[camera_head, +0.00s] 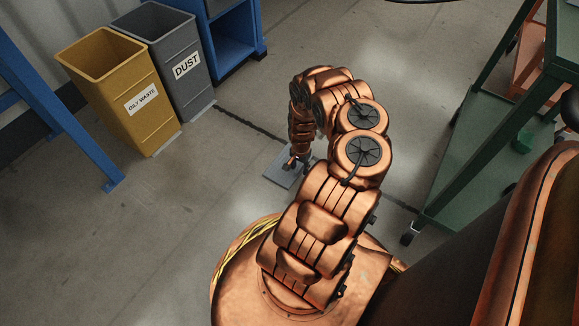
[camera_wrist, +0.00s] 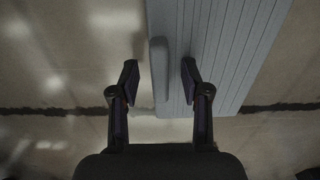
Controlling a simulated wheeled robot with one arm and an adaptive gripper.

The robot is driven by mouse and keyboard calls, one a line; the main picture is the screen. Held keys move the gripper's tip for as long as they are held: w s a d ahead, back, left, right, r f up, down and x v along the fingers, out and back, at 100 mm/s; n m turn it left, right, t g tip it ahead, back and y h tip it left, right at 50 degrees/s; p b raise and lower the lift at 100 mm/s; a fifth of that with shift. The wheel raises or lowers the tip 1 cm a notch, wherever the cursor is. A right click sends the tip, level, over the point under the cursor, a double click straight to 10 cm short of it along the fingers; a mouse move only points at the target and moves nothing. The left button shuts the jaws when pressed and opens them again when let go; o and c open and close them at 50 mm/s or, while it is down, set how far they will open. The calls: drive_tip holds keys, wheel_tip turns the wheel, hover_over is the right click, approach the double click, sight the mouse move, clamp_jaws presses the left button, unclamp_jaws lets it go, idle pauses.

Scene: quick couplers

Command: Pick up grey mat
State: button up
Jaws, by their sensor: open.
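The grey mat (camera_head: 279,171) lies on the concrete floor in front of my base, partly hidden by my arm in the head view. In the wrist view the ribbed grey mat (camera_wrist: 226,55) fills the upper middle and right. A raised grey bar or handle (camera_wrist: 159,70) runs along its left side. My gripper (camera_wrist: 160,76) is open, with one finger on each side of this bar. The fingers look apart from the bar; I cannot tell the height gap. In the head view my gripper (camera_head: 296,162) is small, over the mat.
A yellow oily waste bin (camera_head: 128,100) and a grey dust bin (camera_head: 180,70) stand at the upper left, near a blue frame (camera_head: 60,100). A green wheeled cart (camera_head: 470,150) stands at the right. Floor left of the mat is clear.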

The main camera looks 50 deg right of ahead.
clamp_jaws()
idle(0.6)
drive_tip(key=shift+r+p, duration=0.4)
drive_tip(key=shift+r, duration=0.05)
wheel_tip(320, 180, up, 3)
drive_tip(key=p, duration=0.3)
drive_tip(key=shift+r, duration=0.2)
drive_tip(key=s+a+p, duration=0.1)
drive_tip(key=s+p, duration=0.2)
drive_tip(key=s, duration=0.1)
drive_tip(key=s+a+p, duration=0.2)
drive_tip(key=s+p, duration=0.1)
drive_tip(key=s, duration=0.2)
drive_tip(key=s+a+p, duration=0.2)
drive_tip(key=s+p, duration=0.1)
drive_tip(key=s, duration=0.2)
drive_tip(key=shift+a+r+p, duration=0.15)
drive_tip(key=shift+r+p, duration=0.2)
drive_tip(key=shift+r, duration=0.05)
drive_tip(key=shift+s+a, duration=0.15)
drive_tip(key=shift+s, duration=0.35)
drive_tip(key=c, duration=0.6)
unclamp_jaws()
clamp_jaws()
